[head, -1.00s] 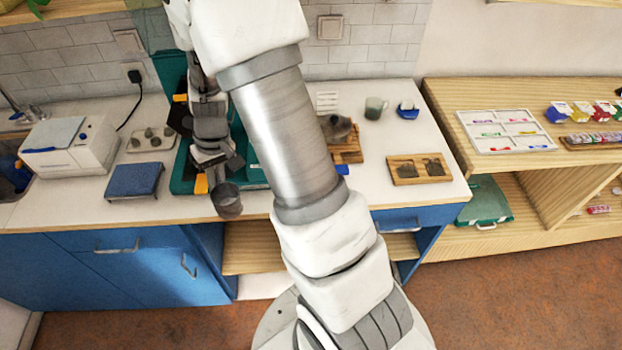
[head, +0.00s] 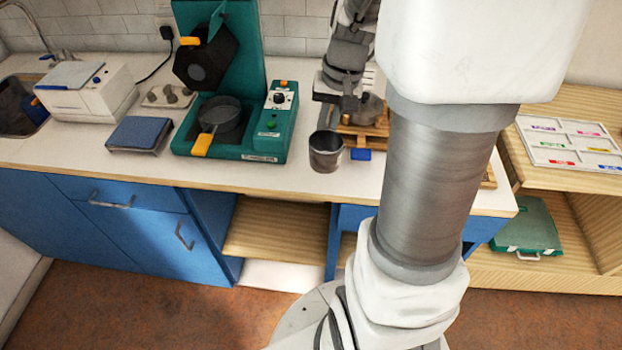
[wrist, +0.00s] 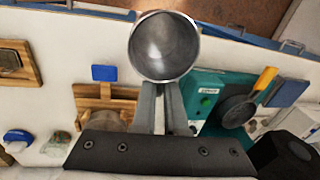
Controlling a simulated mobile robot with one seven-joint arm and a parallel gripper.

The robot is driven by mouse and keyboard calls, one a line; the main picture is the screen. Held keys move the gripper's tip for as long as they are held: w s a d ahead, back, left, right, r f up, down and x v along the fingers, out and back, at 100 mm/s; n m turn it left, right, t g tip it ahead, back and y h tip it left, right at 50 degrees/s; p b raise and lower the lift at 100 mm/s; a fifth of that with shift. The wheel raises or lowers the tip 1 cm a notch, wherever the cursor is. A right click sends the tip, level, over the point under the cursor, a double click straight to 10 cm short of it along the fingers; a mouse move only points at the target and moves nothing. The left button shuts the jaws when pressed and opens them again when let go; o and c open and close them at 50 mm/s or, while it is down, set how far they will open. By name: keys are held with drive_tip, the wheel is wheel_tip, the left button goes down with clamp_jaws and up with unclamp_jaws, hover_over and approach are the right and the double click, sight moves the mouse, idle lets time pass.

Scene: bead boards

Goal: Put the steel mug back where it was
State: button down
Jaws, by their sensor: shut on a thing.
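The steel mug (head: 326,152) is a dark grey metal cup, upright near the counter's front edge in the head view, right of the teal machine. In the wrist view I look into the empty-looking mug (wrist: 165,48) at the top middle. My gripper (wrist: 161,100) is shut on the mug's near side. In the head view my gripper (head: 328,122) comes down from behind the mug. I cannot tell whether the mug's base touches the counter.
The teal machine (head: 273,140) with a yellow-handled pan (head: 222,118) stands left of the mug. A small blue block (head: 361,154) and a wooden stand (head: 352,138) are close on its right. A blue-topped box (head: 138,133) sits further left. Bare counter lies in front of the machine.

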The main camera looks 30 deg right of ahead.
drive_tip(key=shift+m, duration=0.6)
drive_tip(key=w+f, duration=0.2)
drive_tip(key=w, duration=0.1)
drive_tip(key=w+d+f+b, duration=0.1)
drive_tip(key=w+f, duration=0.1)
drive_tip(key=w, duration=0.1)
drive_tip(key=w+d+f, duration=0.1)
drive_tip(key=w+f, duration=0.2)
drive_tip(key=shift+w+d+b, duration=0.1)
drive_tip(key=shift+w+b, duration=0.05)
drive_tip(key=shift+b, duration=0.25)
drive_tip(key=shift+w+f, duration=0.1)
drive_tip(key=shift+f, duration=1.95)
drive_tip(key=shift+b, duration=0.3)
drive_tip(key=shift+f, duration=0.2)
drive_tip(key=c, duration=1)
unclamp_jaws()
drive_tip(key=shift+o, duration=0.2)
drive_tip(key=shift+r, duration=0.1)
